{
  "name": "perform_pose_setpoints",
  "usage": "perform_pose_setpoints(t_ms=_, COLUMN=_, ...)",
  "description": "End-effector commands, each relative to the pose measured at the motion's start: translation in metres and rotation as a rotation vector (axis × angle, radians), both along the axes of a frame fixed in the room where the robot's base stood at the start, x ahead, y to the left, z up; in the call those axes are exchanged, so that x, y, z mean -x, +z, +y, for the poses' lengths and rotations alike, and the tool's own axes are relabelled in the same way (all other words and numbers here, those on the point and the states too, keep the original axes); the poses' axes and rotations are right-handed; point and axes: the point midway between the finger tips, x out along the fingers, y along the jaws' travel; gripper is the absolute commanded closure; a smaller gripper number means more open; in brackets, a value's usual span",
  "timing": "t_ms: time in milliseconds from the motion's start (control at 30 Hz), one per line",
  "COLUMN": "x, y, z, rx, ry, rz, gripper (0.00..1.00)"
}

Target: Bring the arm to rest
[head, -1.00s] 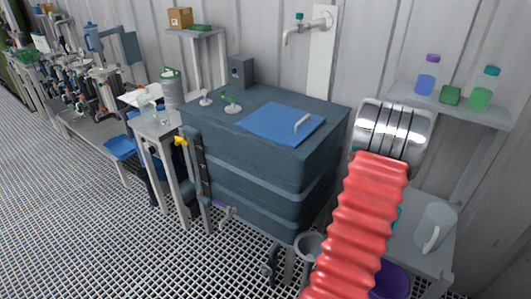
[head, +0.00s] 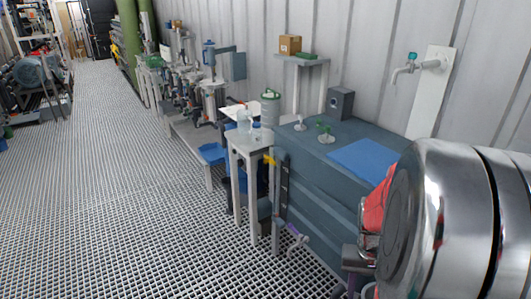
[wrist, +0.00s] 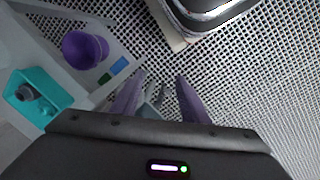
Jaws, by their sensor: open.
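My arm (head: 445,225) fills the lower right of the head view as a large silver joint with a bit of red bellows sleeve behind it. My gripper (wrist: 160,82) shows in the wrist view, with two purple fingers spread apart over the metal grating. A pale grey shape shows between and behind the fingers; I cannot tell what it is. No held object is clear.
A dark blue-grey tank (head: 320,205) with a blue lid (head: 363,158) stands left of my arm, beside a small white table (head: 247,140). In the wrist view, a purple cup (wrist: 83,50) and teal tray (wrist: 38,97) are at left. Open grating (head: 110,200) lies at left.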

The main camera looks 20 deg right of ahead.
Motion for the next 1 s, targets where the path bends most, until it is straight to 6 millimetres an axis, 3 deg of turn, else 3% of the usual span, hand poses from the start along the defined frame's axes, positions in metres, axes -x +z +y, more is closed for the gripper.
perform_pose_setpoints(t_ms=400, x=-0.036, y=0.064, z=0.089, rx=0.03, ry=0.186, rz=-0.14, gripper=0.59)
perform_pose_setpoints(t_ms=1000, x=-0.057, y=0.148, z=0.207, rx=0.1, ry=0.527, rz=-0.438, gripper=0.59)
